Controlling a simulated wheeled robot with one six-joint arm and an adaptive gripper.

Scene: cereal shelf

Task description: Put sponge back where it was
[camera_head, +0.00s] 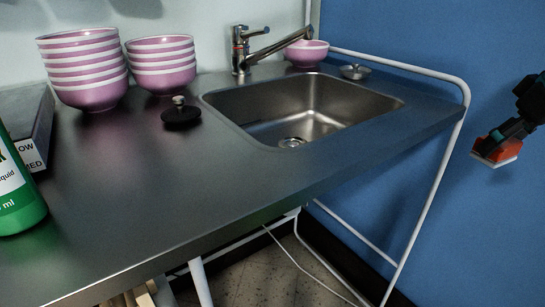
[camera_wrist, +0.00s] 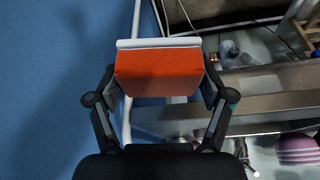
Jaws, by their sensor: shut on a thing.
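My gripper (camera_head: 503,138) is at the far right of the head view, in front of the blue wall and to the right of the counter's end. It is shut on the sponge (camera_head: 496,155), an orange-red block with a pale layer. In the wrist view the sponge (camera_wrist: 158,72) sits between both fingers of my gripper (camera_wrist: 160,85), its white edge facing away. The sponge is clear of the counter.
The metal counter (camera_head: 130,205) holds a sink (camera_head: 318,108) with a faucet (camera_head: 245,48), stacked pink bowls (camera_head: 90,70), a single bowl (camera_head: 306,55), a black plug-like object (camera_head: 181,115) and a green bottle (camera_head: 15,190). A white rail (camera_head: 430,190) edges its right end.

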